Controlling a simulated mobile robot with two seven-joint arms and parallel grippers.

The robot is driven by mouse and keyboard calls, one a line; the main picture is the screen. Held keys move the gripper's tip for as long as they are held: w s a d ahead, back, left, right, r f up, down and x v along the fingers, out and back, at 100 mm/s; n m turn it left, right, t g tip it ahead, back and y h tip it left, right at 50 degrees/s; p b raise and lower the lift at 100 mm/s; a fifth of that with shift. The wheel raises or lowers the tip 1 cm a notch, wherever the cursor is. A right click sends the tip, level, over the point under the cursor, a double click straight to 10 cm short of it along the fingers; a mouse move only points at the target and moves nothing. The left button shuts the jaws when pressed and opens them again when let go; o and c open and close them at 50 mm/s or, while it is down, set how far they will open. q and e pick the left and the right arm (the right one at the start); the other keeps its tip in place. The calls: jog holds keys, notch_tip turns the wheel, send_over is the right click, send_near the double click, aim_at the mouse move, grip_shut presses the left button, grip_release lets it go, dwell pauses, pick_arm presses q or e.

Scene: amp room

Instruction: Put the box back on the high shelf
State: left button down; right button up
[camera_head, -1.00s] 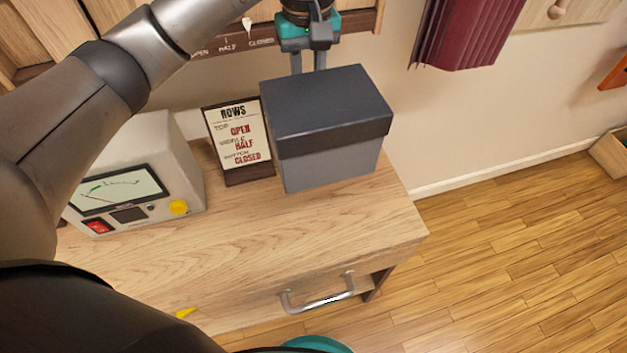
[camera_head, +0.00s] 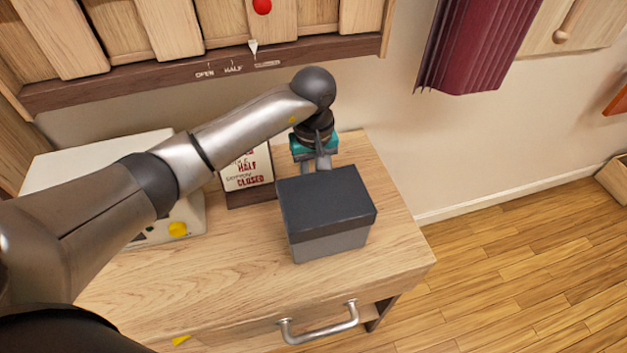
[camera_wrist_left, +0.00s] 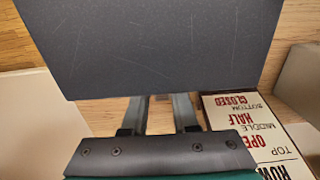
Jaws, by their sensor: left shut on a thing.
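The box (camera_head: 325,200) has a dark grey lid over a lighter grey body and is upright at the right part of the wooden cabinet top (camera_head: 215,275). My left gripper (camera_head: 322,164) is at the box's back edge, shut on it. In the left wrist view the box (camera_wrist_left: 155,45) fills the upper middle, and the fingers of my left gripper (camera_wrist_left: 160,100) run to its edge; their tips are hidden. Whether the box touches the cabinet top I cannot tell. My right gripper is not in view. No high shelf can be clearly made out.
A row sign (camera_head: 247,175) stands left of the box, and a pale meter unit (camera_head: 100,150) is partly behind my left arm. A slatted wooden wall panel (camera_head: 225,78) with a pointer is above. A maroon curtain (camera_head: 475,45) hangs at right. The cabinet's front left top is mostly clear.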

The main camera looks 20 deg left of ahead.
pick_arm(q)
jog(key=shift+f, duration=0.3)
jog(key=shift+f, duration=0.2)
jog(key=c, duration=0.7)
grip_release()
jog(key=shift+r, duration=0.15)
